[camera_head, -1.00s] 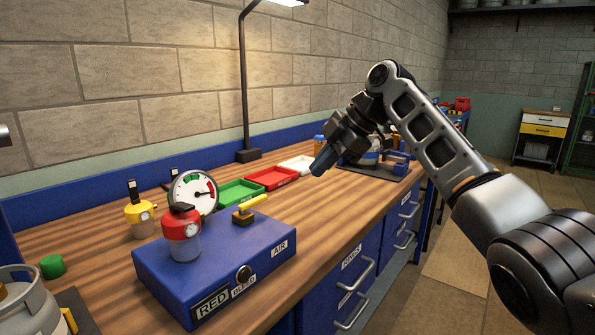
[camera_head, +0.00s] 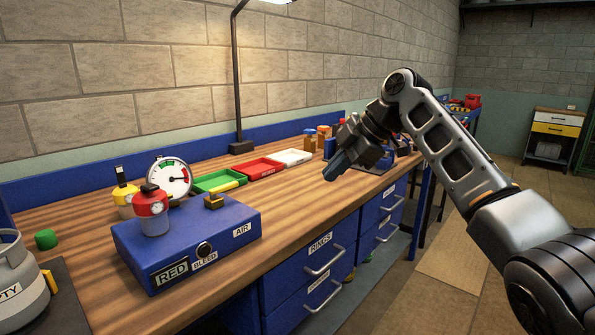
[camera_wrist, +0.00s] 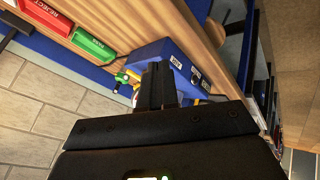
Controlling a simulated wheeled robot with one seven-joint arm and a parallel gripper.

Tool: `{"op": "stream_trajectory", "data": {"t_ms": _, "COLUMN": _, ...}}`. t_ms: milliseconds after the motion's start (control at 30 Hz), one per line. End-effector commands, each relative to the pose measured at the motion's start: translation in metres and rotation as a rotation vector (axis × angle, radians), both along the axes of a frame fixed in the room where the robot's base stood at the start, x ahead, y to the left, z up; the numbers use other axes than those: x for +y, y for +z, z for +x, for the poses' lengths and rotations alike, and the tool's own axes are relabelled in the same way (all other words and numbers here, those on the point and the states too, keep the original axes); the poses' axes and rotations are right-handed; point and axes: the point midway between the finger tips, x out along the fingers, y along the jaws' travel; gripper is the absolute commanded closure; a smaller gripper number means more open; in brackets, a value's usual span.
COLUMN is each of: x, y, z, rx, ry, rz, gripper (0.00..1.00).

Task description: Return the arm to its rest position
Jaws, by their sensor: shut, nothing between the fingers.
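My arm (camera_head: 440,145) reaches in from the right side of the head view, bent at a raised elbow. My gripper (camera_head: 335,172) is shut and empty, pointing down and left above the front part of the wooden workbench (camera_head: 285,195). It touches nothing that I can see. In the wrist view my gripper (camera_wrist: 158,85) shows dark and closed, with the blue box (camera_wrist: 160,54) behind it.
The blue box (camera_head: 185,245) with a red canister (camera_head: 151,212) stands on the bench at left. A gauge (camera_head: 170,180), green tray (camera_head: 218,182), red tray (camera_head: 260,168) and white tray (camera_head: 293,157) line the back. A lamp post (camera_head: 237,90) rises behind. Floor at right is free.

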Motion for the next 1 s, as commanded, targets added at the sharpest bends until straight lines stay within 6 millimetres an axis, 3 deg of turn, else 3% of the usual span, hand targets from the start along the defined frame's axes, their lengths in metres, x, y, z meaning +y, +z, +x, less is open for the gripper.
{"op": "stream_trajectory", "data": {"t_ms": 267, "x": 0.008, "y": -0.04, "z": -0.004, "rx": 0.012, "ry": -0.069, "rz": 0.044, "gripper": 1.0}}
{"op": "stream_trajectory", "data": {"t_ms": 467, "x": 0.017, "y": -0.084, "z": -0.012, "rx": 0.026, "ry": -0.151, "rz": 0.097, "gripper": 1.0}}
{"op": "stream_trajectory", "data": {"t_ms": 767, "x": 0.032, "y": -0.191, "z": -0.053, "rx": 0.063, "ry": -0.383, "rz": 0.236, "gripper": 1.0}}
{"op": "stream_trajectory", "data": {"t_ms": 1000, "x": 0.034, "y": -0.268, "z": -0.109, "rx": 0.091, "ry": -0.605, "rz": 0.361, "gripper": 1.0}}
